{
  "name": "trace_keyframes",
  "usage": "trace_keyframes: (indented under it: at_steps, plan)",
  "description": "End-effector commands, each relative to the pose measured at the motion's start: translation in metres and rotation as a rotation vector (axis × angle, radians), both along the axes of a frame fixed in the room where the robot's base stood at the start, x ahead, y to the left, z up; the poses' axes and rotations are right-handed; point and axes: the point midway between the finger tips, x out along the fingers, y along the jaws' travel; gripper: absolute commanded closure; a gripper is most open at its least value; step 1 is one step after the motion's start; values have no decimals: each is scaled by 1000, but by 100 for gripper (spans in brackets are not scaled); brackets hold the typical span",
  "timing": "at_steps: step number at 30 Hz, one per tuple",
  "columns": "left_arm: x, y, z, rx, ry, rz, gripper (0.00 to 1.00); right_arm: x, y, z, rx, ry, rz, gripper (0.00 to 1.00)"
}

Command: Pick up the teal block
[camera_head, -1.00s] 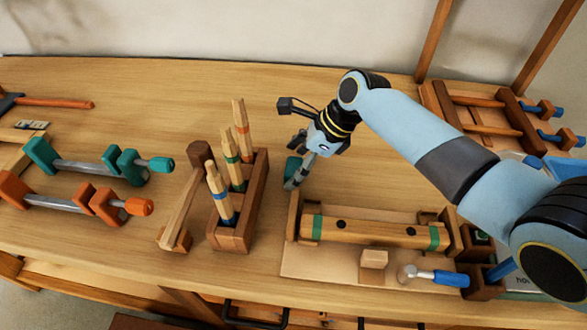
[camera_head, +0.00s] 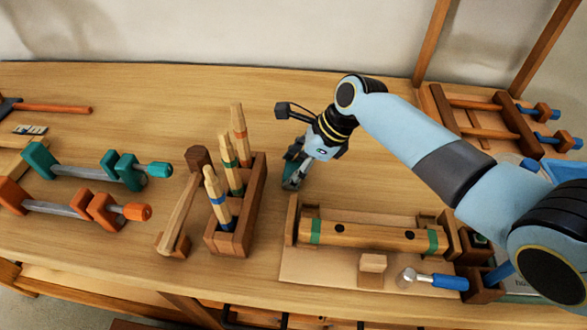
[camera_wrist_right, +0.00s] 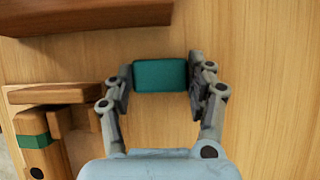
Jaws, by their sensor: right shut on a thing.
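The teal block (camera_wrist_right: 161,75) sits between the two fingers of my right gripper (camera_wrist_right: 160,88) in the right wrist view. The fingers touch its two short ends, so the gripper is shut on it. In the head view my right gripper (camera_head: 293,180) is low over the table, to the right of the wooden chisel rack. There the teal block (camera_head: 291,154) is mostly hidden by the fingers. I cannot tell whether the block touches the table. My left gripper is not in view.
The wooden rack (camera_head: 232,240) with upright chisels and a mallet (camera_head: 180,215) stand left of the gripper. A wooden cradle with a striped round bar (camera_head: 370,235) lies in front. Teal (camera_head: 90,170) and orange (camera_head: 70,208) clamps lie at left. The table behind is clear.

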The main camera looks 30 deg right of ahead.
Motion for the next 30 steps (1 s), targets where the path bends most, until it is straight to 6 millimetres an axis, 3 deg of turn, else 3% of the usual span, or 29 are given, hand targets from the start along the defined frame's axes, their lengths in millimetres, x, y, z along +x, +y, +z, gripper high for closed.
trace_keyframes:
  at_steps: [5, 10, 21, 30]
  plan:
    - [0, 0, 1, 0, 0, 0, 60, 1, 0, 14, -1, -3, 1, 78]
    - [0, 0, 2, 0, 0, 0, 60, 1, -4, 44, -4, -5, 1, 78]
    - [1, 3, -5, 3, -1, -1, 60, 2, -79, 85, -6, -1, 0, 78]
    - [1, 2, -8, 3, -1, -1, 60, 3, -111, 105, -1, -1, 0, 78]
